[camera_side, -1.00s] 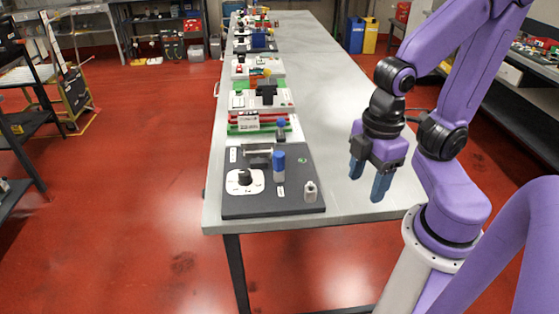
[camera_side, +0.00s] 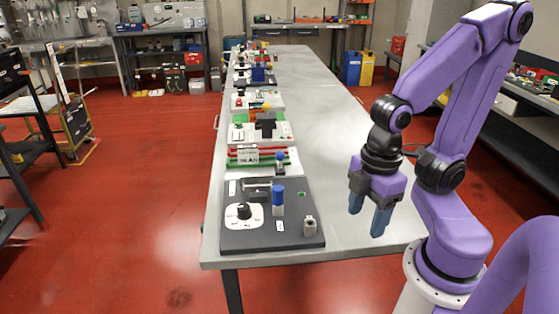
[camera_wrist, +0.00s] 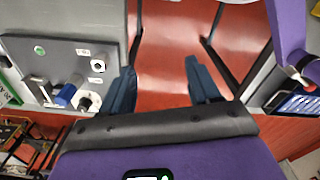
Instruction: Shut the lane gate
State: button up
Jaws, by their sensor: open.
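I cannot tell for sure which part is the lane gate. Beyond the near dark board, a low station with red and green strips (camera_side: 268,149) carries a white labelled block (camera_side: 247,154) and a small blue-topped dark piece (camera_side: 280,162). The strips are too small to show any gate's position. My gripper (camera_side: 368,212) points down, open and empty, right of the near board and well apart from the stations. In the wrist view its two blue fingers (camera_wrist: 160,85) are spread with only red floor showing between them.
Further stations line the table's left side. The table's right side (camera_side: 320,120) is clear.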

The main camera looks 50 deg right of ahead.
jog(key=shift+c, duration=0.2)
jog(key=w+a+r+m, duration=0.25)
jog(key=w+m, duration=0.25)
jog(key=w, duration=0.5)
notch_tip(320, 180, up, 4)
jog(key=m+t+y, duration=0.1)
jog(key=m, duration=1.3)
send_over(280, 159)
jog(key=s+d, duration=0.1)
jog(key=d, duration=0.3)
jog(key=f, duration=0.5)
jog(key=w+a+f, duration=0.1)
jog(key=f, duration=0.5)
jog(key=a+f, duration=0.1)
jog(key=f, duration=0.4)
jog(key=shift+w+a+f, duration=0.25)
jog(key=shift+w+f, duration=0.1)
